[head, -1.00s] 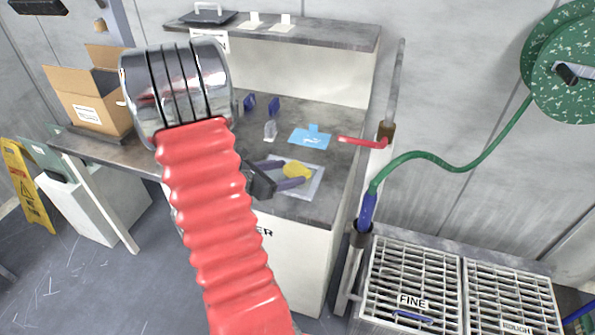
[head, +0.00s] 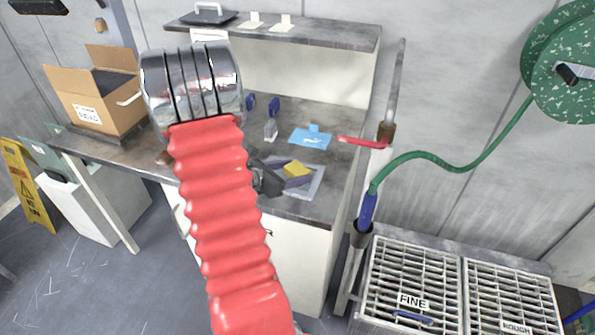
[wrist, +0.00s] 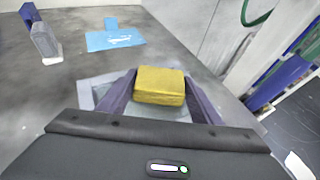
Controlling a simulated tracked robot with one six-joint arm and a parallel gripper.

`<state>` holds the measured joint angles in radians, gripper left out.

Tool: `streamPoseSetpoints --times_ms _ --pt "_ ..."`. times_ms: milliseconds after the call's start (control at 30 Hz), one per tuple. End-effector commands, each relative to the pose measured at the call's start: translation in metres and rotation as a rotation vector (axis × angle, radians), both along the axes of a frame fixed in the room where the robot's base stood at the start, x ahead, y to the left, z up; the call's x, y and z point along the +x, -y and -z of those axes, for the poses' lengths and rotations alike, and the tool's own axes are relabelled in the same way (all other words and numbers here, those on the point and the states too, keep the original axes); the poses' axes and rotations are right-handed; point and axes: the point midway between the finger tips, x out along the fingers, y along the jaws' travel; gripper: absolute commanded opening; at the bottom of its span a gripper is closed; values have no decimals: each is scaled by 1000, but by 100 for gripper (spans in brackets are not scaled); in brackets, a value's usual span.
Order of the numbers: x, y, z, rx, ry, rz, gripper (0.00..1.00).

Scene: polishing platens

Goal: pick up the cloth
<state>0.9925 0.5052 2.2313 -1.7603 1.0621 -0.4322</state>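The cloth looks like a thick folded yellow block (head: 297,169); in the wrist view it sits (wrist: 160,86) between the fingertips. My gripper (wrist: 160,92) has a purple finger against each side of the cloth, with no clear gap. It also shows in the head view (head: 288,172), partly behind my red sleeved arm. A pale, shallow tray (head: 307,190) lies under the cloth on the grey bench top. I cannot tell whether the cloth is clear of the tray.
A flat blue item (head: 310,138) lies behind the tray. A small clear-grey block (head: 270,129) and blue pieces (head: 273,106) stand to its left. A red handle (head: 362,142) juts out near the bench's right edge. An open cardboard box (head: 105,100) stands at left.

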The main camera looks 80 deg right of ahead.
Motion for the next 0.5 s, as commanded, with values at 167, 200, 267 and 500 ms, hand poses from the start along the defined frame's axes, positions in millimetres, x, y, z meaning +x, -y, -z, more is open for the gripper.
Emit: streamPoseSetpoints --times_ms 167,200,267,500 --pt "0 0 0 0 0 0 41" --pt "0 0 0 0 0 0 38" --pt "0 0 0 0 0 0 34" --pt "0 0 -1 -1 1 0 33"
